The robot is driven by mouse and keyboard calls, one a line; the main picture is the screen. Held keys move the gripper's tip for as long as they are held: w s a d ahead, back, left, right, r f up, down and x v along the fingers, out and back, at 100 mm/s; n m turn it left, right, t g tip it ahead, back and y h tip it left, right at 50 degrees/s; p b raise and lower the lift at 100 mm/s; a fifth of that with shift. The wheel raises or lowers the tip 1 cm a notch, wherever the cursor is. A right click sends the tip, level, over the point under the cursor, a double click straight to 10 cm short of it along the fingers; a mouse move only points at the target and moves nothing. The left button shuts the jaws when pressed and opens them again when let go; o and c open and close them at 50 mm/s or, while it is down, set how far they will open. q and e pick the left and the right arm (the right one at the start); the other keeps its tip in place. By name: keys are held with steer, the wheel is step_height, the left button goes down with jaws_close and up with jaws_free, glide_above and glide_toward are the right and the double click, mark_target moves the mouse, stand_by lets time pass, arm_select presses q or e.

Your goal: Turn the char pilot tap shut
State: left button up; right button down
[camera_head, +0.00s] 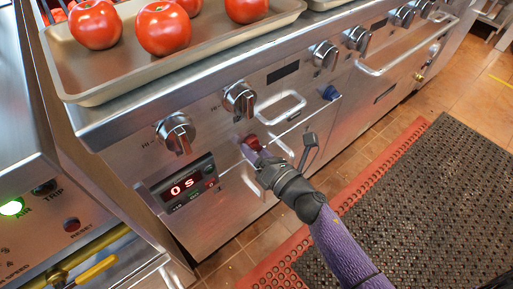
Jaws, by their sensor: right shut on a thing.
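The char grill's steel front panel (215,140) runs diagonally across the view. A small red tap (250,141) sits on the panel, below the second silver knob. My right gripper (254,152) reaches in from the lower right and is shut on the red tap, hiding part of it. The tap's exact turn angle cannot be told. My left gripper is out of view.
Silver knobs (175,133) line the panel, with a timer display (182,187) reading "0 s" below. A tray (90,98) of tomatoes stands on top. A blue knob (330,93) and bar handle (408,52) lie rightward. A dark mat (440,190) covers the floor.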

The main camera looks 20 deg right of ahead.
steer(key=m+p, duration=0.1)
steer(key=m, duration=0.1)
steer(key=shift+r+m, duration=0.15)
steer(key=shift+m, duration=0.25)
steer(key=m+p, duration=0.1)
steer(key=m, duration=0.3)
steer(key=shift+a+m+p, duration=0.1)
steer(key=shift+m+p, duration=0.3)
steer(key=shift+m, duration=1.4)
steer(key=shift+c, duration=0.7)
jaws_free()
steer(key=shift+s, duration=0.1)
